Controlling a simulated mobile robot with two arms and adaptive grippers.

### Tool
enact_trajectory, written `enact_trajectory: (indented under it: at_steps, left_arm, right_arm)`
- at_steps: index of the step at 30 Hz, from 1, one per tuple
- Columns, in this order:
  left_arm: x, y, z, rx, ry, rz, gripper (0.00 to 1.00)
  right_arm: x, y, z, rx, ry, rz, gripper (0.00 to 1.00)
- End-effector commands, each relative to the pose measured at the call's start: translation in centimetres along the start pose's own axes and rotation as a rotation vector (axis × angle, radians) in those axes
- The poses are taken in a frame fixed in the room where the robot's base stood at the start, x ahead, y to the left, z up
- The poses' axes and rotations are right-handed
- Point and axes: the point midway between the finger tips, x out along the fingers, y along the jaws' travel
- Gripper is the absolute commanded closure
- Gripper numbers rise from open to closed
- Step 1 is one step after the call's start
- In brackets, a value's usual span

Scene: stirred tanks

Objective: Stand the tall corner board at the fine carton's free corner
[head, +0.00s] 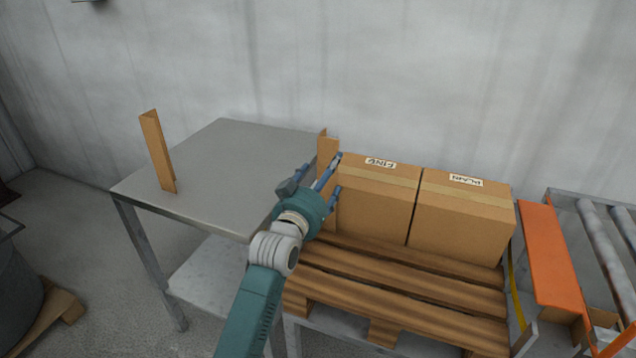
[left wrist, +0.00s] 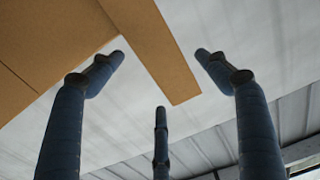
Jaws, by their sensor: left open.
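The carton labelled FINE (head: 375,205) stands on the left part of a wooden pallet. A tall brown corner board (head: 328,150) stands upright at its left front corner, partly hidden by my gripper. Another corner board (head: 158,150) stands, slightly tilted in the picture, on the grey table. My left gripper (head: 325,180) is open beside the board at the carton. In the left wrist view the board (left wrist: 155,50) shows between and beyond the spread fingers (left wrist: 160,57), with the carton (left wrist: 45,40) at upper left. Contact cannot be told. My right gripper is out of view.
A carton labelled PLAIN (head: 462,220) stands right of the FINE carton. The grey table (head: 220,150) is mostly bare. The pallet (head: 400,285) has free slats in front. An orange plate (head: 552,260) and roller conveyor (head: 600,240) are at the right.

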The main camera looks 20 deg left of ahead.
Motion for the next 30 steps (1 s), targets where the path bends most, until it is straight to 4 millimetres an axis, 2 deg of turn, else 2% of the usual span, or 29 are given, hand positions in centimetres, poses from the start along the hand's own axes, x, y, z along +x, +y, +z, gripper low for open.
enact_trajectory:
  at_steps: [3,10,30]
  left_arm:
    - [-2.6,0.0,-0.1,0.001,0.000,0.000,0.24]
    - [-5.5,0.0,0.0,0.001,-0.001,0.000,0.24]
    - [-5.9,0.0,0.0,0.001,0.001,0.000,0.24]
  right_arm:
    - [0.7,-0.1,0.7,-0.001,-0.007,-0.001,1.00]
    - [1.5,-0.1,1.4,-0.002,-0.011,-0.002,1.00]
    - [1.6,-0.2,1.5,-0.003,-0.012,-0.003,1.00]
